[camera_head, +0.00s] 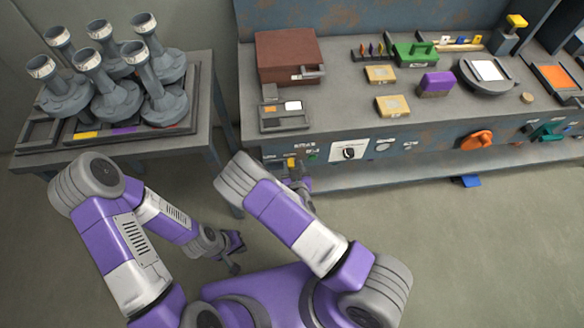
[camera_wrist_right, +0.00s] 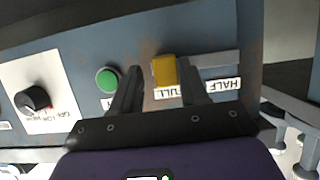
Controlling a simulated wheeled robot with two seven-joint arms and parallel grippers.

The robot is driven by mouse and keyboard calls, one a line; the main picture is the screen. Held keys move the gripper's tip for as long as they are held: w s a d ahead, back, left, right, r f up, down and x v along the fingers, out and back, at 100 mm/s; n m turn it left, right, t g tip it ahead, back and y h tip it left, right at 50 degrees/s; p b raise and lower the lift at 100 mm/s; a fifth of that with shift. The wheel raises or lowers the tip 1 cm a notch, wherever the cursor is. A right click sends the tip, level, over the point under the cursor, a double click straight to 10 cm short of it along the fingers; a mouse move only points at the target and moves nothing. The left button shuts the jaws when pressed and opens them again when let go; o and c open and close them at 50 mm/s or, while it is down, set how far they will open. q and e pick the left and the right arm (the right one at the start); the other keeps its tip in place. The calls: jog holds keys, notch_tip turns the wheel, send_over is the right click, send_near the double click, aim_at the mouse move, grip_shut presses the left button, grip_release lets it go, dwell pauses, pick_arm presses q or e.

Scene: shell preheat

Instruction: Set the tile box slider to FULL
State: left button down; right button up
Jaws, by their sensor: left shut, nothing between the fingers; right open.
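The yellow slider knob (camera_wrist_right: 164,70) sits in a pale slot on the grey-blue front panel. In the right wrist view it is at the slot's left end, by the FULL label (camera_wrist_right: 167,93); the HALF label (camera_wrist_right: 224,86) is at the right end. My right gripper (camera_wrist_right: 160,66) is open, with one finger on each side of the knob; I cannot tell whether either touches it. The knob also shows small in the head view (camera_head: 291,162), with my right gripper (camera_head: 294,172) before it. My left gripper (camera_head: 235,258) is shut and empty, low over the floor.
A green button (camera_wrist_right: 107,80) and a black dial (camera_wrist_right: 34,100) share the panel. Above is a workbench with a dark red box (camera_head: 287,57) and a small tray (camera_head: 285,122). A side table (camera_head: 190,140) holding several grey funnel-like parts stands at left.

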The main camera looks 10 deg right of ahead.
jog(key=shift+o, duration=0.3)
jog(key=shift+a, duration=0.1)
jog(key=shift+s+r, duration=0.15)
jog(key=shift+s, duration=0.2)
jog(key=p+v, duration=0.1)
jog(key=v, duration=0.5)
jog(key=shift+s+r+p, duration=0.15)
jog(key=shift+s+p, duration=0.15)
jog(key=shift+s, duration=0.05)
